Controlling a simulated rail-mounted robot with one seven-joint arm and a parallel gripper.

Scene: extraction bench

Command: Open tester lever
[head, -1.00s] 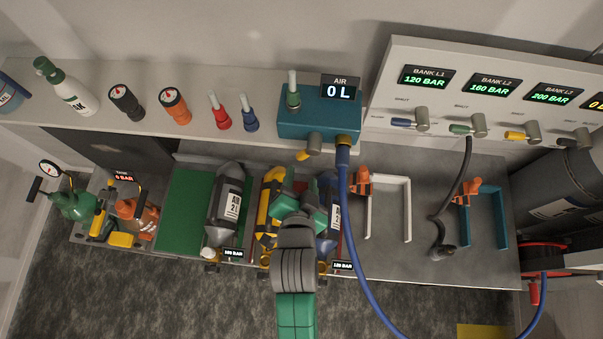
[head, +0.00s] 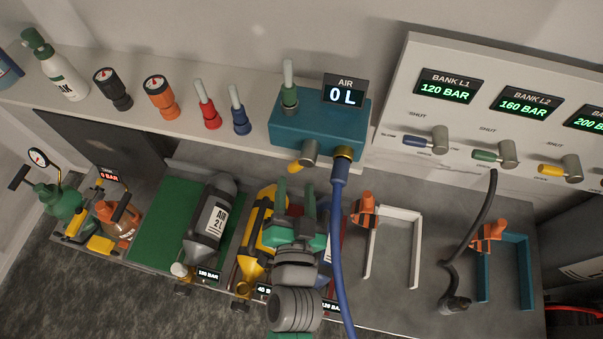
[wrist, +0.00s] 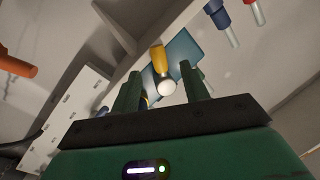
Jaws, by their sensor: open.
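The tester is a teal box (head: 318,132) on the shelf, with an AIR display (head: 344,92) reading 0 L. Its lever has a yellow handle (head: 297,164) on a grey knob (head: 309,150) at the front lower edge, pointing left and down. The yellow lever handle (wrist: 158,58) also shows in the wrist view, with a pale round end facing the camera. My gripper (head: 295,187) is open and empty, below the lever in the head view, with its fingers pointing up towards it. In the wrist view the lever appears between and beyond the fingertips (wrist: 159,76); contact cannot be seen.
A blue hose (head: 339,215) hangs from the tester just right of my gripper. Yellow (head: 250,240) and dark (head: 212,220) cylinders lie on the bench below. Red (head: 208,112) and blue (head: 239,117) fittings stand left of the tester. A white bracket (head: 416,240) is to the right.

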